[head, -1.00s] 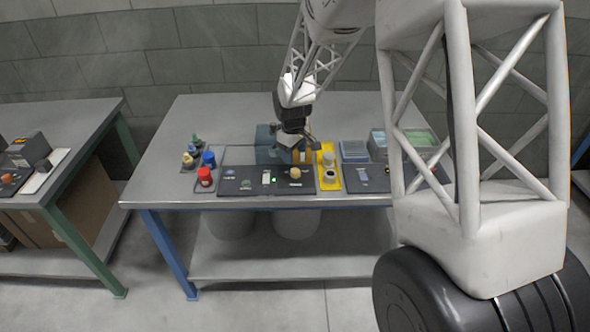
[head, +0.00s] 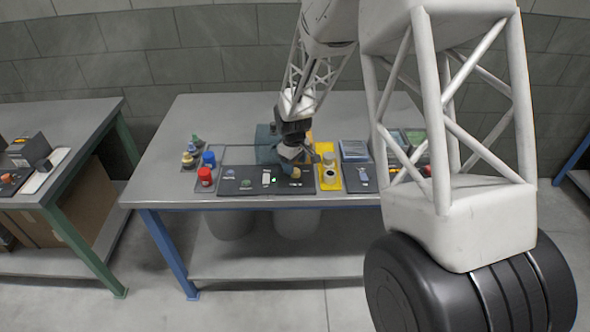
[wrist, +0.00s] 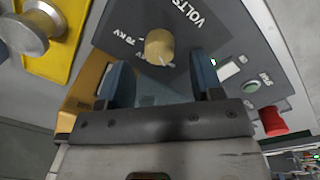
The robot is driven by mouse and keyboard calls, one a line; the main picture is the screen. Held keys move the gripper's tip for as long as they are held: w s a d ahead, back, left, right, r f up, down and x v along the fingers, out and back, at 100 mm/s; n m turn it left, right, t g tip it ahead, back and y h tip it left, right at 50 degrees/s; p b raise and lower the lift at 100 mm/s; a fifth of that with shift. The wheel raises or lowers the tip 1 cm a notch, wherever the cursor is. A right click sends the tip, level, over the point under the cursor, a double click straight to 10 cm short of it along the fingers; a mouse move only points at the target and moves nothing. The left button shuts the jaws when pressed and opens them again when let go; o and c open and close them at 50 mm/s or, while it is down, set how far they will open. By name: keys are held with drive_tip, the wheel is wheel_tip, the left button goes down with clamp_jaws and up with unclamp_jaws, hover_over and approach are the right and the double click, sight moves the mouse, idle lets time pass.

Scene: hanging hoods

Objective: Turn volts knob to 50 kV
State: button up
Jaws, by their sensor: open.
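The volts knob (wrist: 159,47) is a round tan knob on a dark panel (wrist: 210,40), with "VOLTS" and "70 kV" lettering beside it in the wrist view. My gripper (wrist: 163,75) is open, its two blue fingers pointing toward the knob. The knob lies just past the fingertips, roughly midway between them, and no contact shows. In the head view my gripper (head: 294,165) is low over the dark panel (head: 235,181) on the table and covers most of the knob. I cannot read the "50 kV" mark.
A yellow panel (head: 328,183) with pale knobs stands right beside the dark panel. Red (head: 205,176) and blue (head: 209,159) items stand to its left. The table's left part (head: 160,165) is bare.

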sight(295, 170)
drive_tip(key=shift+f, duration=1.5)
drive_tip(key=c, duration=0.9)
drive_tip(key=shift+m, duration=0.5)
drive_tip(key=m, duration=1)
drive_tip(key=shift+w+m+g, duration=0.1)
drive_tip(key=shift+m+g, duration=0.2)
drive_tip(key=shift+m, duration=0.1)
